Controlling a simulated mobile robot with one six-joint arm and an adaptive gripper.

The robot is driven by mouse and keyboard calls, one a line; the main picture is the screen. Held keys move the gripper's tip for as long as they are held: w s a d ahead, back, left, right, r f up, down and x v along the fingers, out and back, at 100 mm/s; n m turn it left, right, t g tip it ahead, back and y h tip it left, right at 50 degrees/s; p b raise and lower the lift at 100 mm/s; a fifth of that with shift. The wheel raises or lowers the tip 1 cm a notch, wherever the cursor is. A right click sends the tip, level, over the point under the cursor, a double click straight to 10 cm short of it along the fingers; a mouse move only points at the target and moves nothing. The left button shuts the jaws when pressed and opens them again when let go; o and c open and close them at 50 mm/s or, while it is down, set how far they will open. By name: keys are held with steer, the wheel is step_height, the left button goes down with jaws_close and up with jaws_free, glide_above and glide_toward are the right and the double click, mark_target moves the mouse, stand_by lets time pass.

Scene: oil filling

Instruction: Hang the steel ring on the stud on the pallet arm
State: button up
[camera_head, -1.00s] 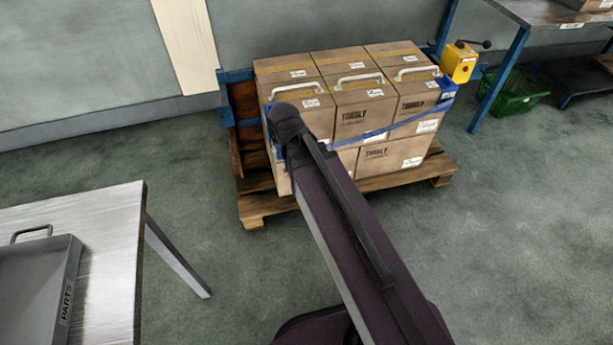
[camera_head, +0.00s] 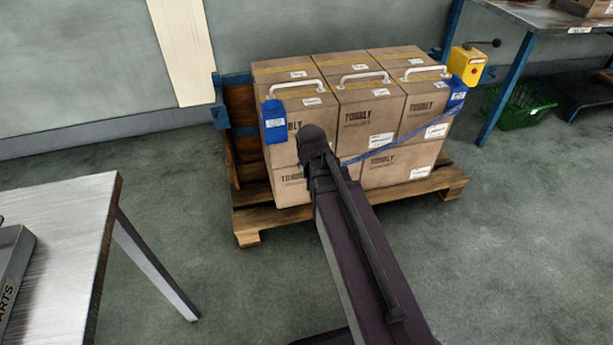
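The pallet (camera_head: 245,220) carries a stack of brown boxes (camera_head: 372,116) with white handles on top. A blue part (camera_head: 287,115) covers the upper left front of the stack, and another blue part (camera_head: 457,92) is at its right corner. A blue strap (camera_head: 400,137) slants across the front from the right part down behind my dark arm. I cannot make out a steel ring or a stud in this view. My arm's far end is in front of the lower boxes; my gripper is hidden beyond it.
A blue bracket (camera_head: 219,105) stands left of the stack. A yellow box with a lever (camera_head: 467,66) is at its right. A metal table (camera_head: 62,235) is at the left, and a blue-legged bench (camera_head: 508,85) with a green crate (camera_head: 522,108) at the right.

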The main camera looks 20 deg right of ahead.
steer(key=shift+w+d+f, duration=0.1)
steer(key=shift+d+f, duration=0.15)
steer(key=shift+f, duration=0.2)
steer(key=shift+a, duration=0.15)
